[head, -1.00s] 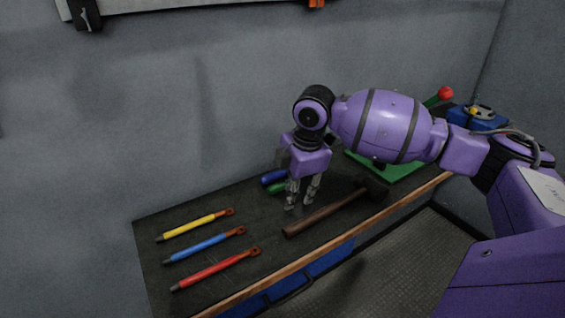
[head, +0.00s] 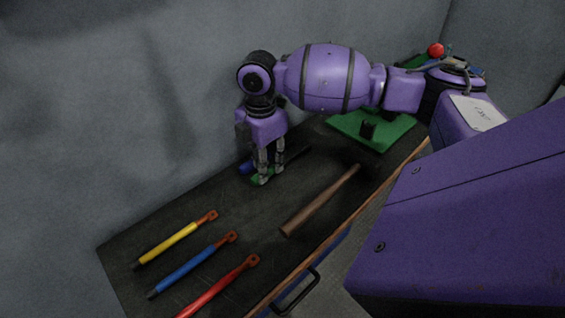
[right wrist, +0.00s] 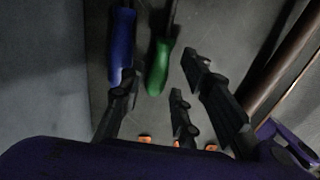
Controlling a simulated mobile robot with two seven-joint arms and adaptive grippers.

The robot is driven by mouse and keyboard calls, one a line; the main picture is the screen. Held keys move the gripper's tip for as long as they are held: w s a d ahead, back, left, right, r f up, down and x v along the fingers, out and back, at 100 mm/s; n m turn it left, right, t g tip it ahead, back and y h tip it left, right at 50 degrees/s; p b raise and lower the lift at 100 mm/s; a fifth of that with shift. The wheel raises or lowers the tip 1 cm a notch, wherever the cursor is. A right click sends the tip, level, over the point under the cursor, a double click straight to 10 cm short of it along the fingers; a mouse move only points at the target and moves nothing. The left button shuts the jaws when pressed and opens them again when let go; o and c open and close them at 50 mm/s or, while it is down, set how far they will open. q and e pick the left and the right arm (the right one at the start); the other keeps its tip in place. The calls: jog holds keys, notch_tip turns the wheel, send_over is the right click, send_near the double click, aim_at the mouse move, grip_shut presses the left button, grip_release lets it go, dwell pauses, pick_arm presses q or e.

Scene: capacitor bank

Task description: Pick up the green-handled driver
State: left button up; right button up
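The green-handled driver (right wrist: 158,68) lies on the dark bench top, its shaft running away from me. In the head view only a bit of its green handle (head: 260,177) shows at my right gripper's fingertips. My right gripper (head: 268,177) points down, low over the bench. In the right wrist view its fingers (right wrist: 158,84) are spread, with the green handle's near end in the gap between them. I cannot tell whether they touch it. My left gripper is not in view.
A blue-handled driver (right wrist: 122,45) lies close left of the green one, its near end partly behind a finger. Yellow (head: 175,242), blue (head: 190,266) and red (head: 220,286) tools lie nearer. A green board (head: 385,135) is behind.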

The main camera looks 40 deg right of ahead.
notch_tip(320, 180, down, 3)
jog(key=shift+r, duration=0.2)
jog(key=shift+c, duration=0.5)
grip_shut()
